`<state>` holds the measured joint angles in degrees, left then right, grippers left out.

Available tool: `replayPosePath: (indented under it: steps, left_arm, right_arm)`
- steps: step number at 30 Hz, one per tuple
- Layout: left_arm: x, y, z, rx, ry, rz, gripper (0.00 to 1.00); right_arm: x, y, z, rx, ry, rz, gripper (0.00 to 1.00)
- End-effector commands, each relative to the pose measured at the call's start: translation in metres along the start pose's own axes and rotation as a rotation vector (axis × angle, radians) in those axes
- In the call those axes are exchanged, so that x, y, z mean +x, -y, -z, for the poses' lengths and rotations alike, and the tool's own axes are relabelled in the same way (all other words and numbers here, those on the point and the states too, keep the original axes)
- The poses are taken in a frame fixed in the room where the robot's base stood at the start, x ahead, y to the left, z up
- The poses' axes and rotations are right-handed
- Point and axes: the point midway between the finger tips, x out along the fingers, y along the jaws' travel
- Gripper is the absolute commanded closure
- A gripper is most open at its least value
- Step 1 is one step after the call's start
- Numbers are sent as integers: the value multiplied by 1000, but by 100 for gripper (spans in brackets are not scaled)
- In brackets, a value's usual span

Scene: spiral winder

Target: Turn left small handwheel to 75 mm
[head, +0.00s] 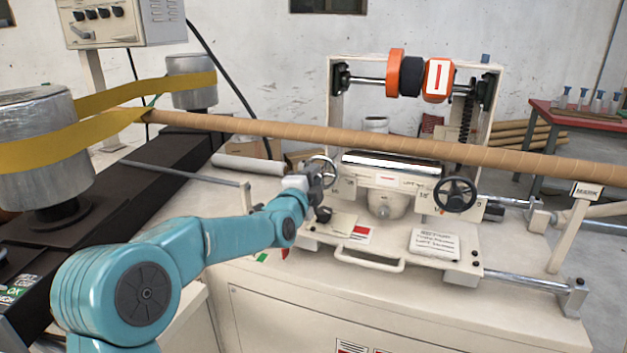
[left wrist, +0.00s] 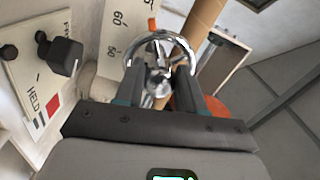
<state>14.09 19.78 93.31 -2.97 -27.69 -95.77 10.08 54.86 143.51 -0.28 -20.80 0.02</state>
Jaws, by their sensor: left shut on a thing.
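The left small handwheel (head: 326,161) is a chrome ring with spokes, at the left side of the cream carriage in the head view. In the left wrist view the handwheel (left wrist: 183,43) fills the space between the fingertips. My left gripper (head: 315,176) is shut on this handwheel, its two dark fingers (left wrist: 160,80) on either side of the hub. A white scale (left wrist: 116,30) with the numbers 60 and 50 stands beside the wheel, and an orange marker (left wrist: 152,24) shows at the wheel's edge. The exact reading is not clear.
A larger black handwheel (head: 455,194) sits to the right on the carriage. A long brown tube (head: 370,145) crosses above. In the left wrist view a black knob (left wrist: 65,56) on a panel marked HELD is close on the left. A cream handle (head: 365,260) juts out in front.

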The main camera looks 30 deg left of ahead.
Motion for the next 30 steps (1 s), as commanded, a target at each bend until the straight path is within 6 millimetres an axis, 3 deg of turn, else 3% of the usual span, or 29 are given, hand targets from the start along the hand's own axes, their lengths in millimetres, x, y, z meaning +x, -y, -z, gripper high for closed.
replayPosePath:
  steps: [6, 7, 9, 20, 25, 30]
  left_arm:
    - [0, 0, 0, 0, 1, 0, 92]
    - [0, 0, 0, 0, 1, 0, 55]
    - [0, 0, 0, -1, 1, 0, 40]
    - [-6, 1, 0, -1, 0, 2, 40]
    - [-35, 0, 0, -2, 0, 1, 40]
    - [-82, 0, 0, -2, 1, 3, 40]
  right_arm:
    - [0, 0, 0, 0, 0, 0, 100]
    - [0, 0, 0, 0, 0, 0, 100]
    - [0, 0, 0, 0, 0, 0, 100]
    - [1, 0, 0, 0, 0, 0, 100]
    - [5, -2, 0, 0, 0, 0, 100]
    - [9, -3, 0, 0, 0, 0, 100]
